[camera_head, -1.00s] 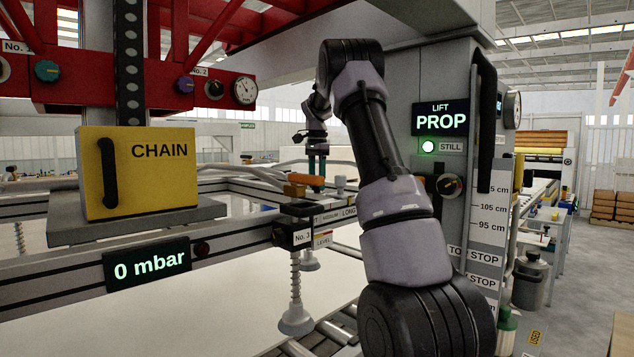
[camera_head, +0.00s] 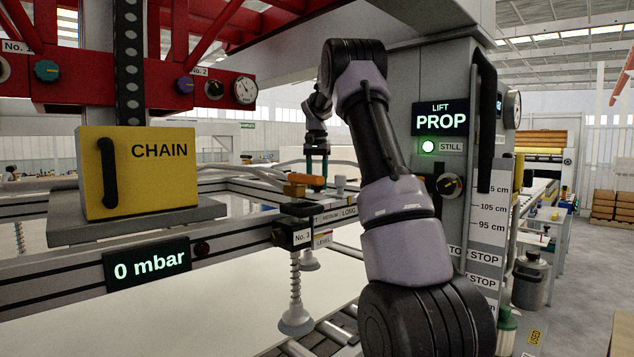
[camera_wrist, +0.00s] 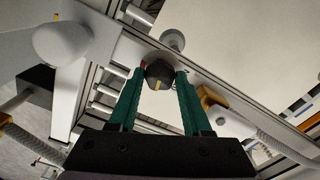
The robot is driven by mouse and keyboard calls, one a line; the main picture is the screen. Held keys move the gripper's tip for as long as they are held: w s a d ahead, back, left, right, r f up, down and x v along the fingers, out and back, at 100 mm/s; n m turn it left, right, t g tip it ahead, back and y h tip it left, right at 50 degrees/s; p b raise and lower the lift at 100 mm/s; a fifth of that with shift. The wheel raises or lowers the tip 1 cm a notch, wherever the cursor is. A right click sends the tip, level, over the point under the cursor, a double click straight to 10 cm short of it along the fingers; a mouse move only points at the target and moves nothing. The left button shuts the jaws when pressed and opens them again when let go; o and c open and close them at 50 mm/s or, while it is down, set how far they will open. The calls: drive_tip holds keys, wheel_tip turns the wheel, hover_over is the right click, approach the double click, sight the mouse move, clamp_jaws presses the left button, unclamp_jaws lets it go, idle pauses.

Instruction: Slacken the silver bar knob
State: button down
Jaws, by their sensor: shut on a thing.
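In the wrist view, a dark faceted knob (camera_wrist: 158,70) with a yellow mark sits by the silver bar (camera_wrist: 210,77). My gripper (camera_wrist: 160,74) has its two green fingers on either side of this knob and is shut on it. In the head view, my gripper (camera_head: 317,178) points down at the far part of the frame, behind an orange handle (camera_head: 296,190). The knob cannot be made out there.
A suction cup (camera_head: 295,320) hangs under the No. 3 block (camera_head: 295,237) at the near rail. The orange handle also shows right of my fingers in the wrist view (camera_wrist: 211,97). The lift column (camera_head: 440,195) stands right, with PROP and STILL displayed. A yellow CHAIN box (camera_head: 150,185) stands left.

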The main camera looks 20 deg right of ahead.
drive_tip(key=shift+n, duration=0.3)
drive_tip(key=shift+c, duration=1.7)
unclamp_jaws()
wheel_tip(320, 180, up, 8)
drive_tip(key=shift+f, duration=0.2)
